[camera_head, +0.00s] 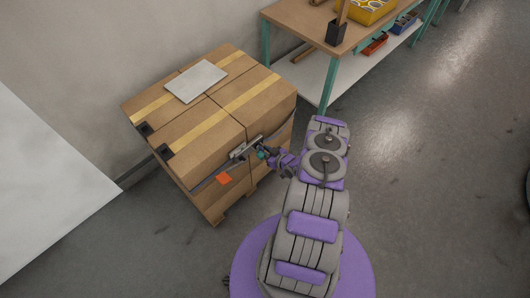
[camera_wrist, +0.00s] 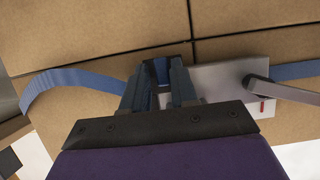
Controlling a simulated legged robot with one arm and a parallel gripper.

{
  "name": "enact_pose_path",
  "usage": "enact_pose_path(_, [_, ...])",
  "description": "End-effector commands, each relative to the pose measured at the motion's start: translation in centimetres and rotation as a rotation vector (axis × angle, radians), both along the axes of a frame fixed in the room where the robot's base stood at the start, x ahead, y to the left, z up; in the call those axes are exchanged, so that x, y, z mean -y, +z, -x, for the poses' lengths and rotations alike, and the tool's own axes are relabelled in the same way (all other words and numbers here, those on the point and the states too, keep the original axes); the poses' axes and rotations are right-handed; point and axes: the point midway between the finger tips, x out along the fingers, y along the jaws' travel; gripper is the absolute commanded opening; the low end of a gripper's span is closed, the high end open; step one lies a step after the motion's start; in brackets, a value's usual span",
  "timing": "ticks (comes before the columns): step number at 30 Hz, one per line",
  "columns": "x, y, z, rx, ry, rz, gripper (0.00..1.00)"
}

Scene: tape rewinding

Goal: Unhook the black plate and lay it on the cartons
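A grey metal plate (camera_wrist: 222,80) with a bar-like lever (camera_wrist: 282,93) and a small red mark sits against the carton front, on the line of a blue strap (camera_wrist: 68,82). It also shows in the head view as a small metal fitting (camera_head: 245,148). My gripper (camera_wrist: 163,72) is at the plate's left end, its fingers apart on either side of a bit of blue strap; whether they touch it is unclear. In the head view my gripper (camera_head: 264,153) is at the cartons' front face. The cartons (camera_head: 205,143) are stacked and taped.
A pale flat board (camera_head: 196,81) lies on top of the cartons. Two small black corner pieces (camera_head: 144,129) sit on their left edge. A workbench (camera_head: 300,20) stands behind; the floor to the right is clear.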

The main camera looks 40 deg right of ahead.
Motion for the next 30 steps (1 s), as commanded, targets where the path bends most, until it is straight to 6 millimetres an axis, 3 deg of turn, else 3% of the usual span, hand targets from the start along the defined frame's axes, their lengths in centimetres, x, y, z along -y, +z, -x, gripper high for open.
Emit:
enact_pose_path(9, [0.02, -0.12, -0.17, -0.001, -0.001, -0.003, 0.28])
enact_pose_path(18, [0.06, -0.17, -0.14, -0.002, -0.002, -0.004, 0.00])
enact_pose_path(30, [-0.03, 0.10, -0.15, -0.002, 0.000, -0.002, 0.00])
